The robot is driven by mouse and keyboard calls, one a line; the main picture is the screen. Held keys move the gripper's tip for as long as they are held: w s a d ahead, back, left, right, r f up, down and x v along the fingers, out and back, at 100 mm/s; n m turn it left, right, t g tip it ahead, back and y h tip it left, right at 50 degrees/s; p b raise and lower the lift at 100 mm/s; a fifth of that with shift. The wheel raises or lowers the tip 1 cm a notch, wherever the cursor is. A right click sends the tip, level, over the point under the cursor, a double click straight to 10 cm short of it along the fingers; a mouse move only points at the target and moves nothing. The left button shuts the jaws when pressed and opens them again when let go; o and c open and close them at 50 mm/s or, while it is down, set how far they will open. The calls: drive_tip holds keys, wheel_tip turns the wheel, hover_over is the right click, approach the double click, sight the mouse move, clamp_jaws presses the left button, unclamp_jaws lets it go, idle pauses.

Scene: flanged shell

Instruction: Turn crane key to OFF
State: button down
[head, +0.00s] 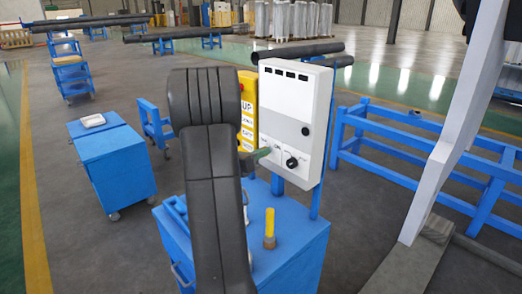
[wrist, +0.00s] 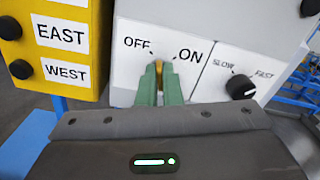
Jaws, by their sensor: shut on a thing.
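The white control box (head: 297,100) stands on a post over the blue cart, and its lower panel (wrist: 205,85) fills the middle of the wrist view. The brass crane key (wrist: 159,67) sits between the OFF label at its upper left and the ON label at its upper right. My gripper (wrist: 160,83) has green fingers shut on the key, one on each side. The key's lower part is hidden between them, and its exact angle is hard to tell. In the head view my gripper (head: 264,153) reaches the panel from the left; my arm hides part of it.
A black SLOW/FAST knob (wrist: 240,87) is just right of the key. A yellow pendant (wrist: 55,40) with EAST and WEST buttons is close on the left. The blue cart (head: 290,260) below carries a yellow cylinder (head: 269,228). Blue railing (head: 400,150) stands at the right.

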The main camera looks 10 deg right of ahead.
drive_tip(key=n+p, duration=0.2)
drive_tip(key=n, duration=0.3)
drive_tip(key=shift+p, duration=0.3)
idle(0.4)
drive_tip(key=c, duration=1.6)
unclamp_jaws()
drive_tip(key=b+v, duration=0.2)
drive_tip(key=v, duration=1.2)
drive_tip(key=shift+b, duration=0.3)
drive_tip(key=shift+w, duration=0.15)
drive_tip(key=p+x, duration=0.2)
drive_tip(key=x, duration=1.2)
drive_tip(key=shift+p, duration=0.4)
